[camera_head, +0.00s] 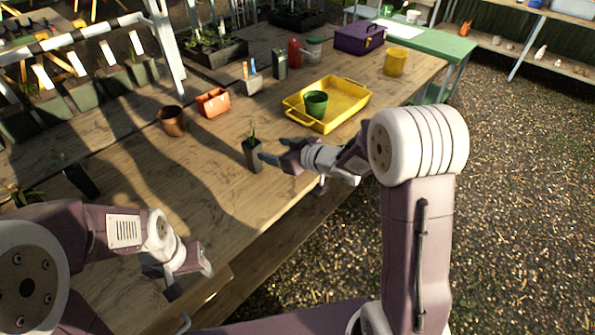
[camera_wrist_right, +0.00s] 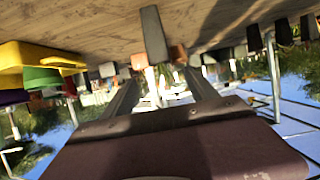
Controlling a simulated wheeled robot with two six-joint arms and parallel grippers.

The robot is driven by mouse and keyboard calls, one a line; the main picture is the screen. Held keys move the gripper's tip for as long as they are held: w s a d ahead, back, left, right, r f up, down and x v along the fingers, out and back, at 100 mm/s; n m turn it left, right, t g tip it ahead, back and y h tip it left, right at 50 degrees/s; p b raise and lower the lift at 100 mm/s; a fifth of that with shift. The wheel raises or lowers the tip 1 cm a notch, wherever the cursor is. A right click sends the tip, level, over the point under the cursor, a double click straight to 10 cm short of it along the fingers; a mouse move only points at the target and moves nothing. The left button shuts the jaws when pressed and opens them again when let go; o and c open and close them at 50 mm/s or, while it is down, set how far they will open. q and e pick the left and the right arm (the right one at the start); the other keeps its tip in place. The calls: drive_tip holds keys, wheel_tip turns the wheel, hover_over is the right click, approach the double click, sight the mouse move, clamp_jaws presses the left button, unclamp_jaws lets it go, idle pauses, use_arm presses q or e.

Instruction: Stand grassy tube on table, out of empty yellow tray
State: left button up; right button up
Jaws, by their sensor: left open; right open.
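A dark square tube (camera_head: 252,156) with green grass at its top stands upright on the wooden table, left of the yellow tray (camera_head: 353,116) and outside it. My right gripper (camera_head: 274,149) is open just to the right of this tube, its fingers pointing at it. In the right wrist view, which is upside down, the grey tube (camera_wrist_right: 154,36) stands just beyond the open fingertips (camera_wrist_right: 160,85); its grass is not clear there. The yellow tray holds a green pot (camera_head: 316,105). My left gripper (camera_head: 190,277) is open and empty near the table's front edge.
Another dark tube (camera_head: 80,181) is at the left. A brown pot (camera_head: 172,122), an orange container (camera_head: 213,103) and a grey holder (camera_head: 252,85) stand behind the grassy tube. Bare tabletop lies in front of it.

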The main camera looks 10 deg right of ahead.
use_arm(q)
drive_tip(key=shift+w, duration=0.1)
use_arm(e)
drive_tip(key=s+d+f+m+g+h, duration=0.45)
drive_tip(key=s+d+f+h, duration=0.3)
drive_tip(key=s+d, duration=0.4)
drive_tip(key=s+f+m+g, duration=0.3)
drive_tip(key=s+g, duration=0.2)
drive_tip(key=s, duration=0.9)
drive_tip(key=shift+s+a, duration=0.25)
drive_tip(key=shift+s, duration=0.15)
use_arm(q)
wheel_tip(320, 180, up, 7)
drive_tip(key=p, duration=0.7)
drive_tip(key=shift+r, duration=0.15)
use_arm(e)
wheel_tip(320, 180, up, 7)
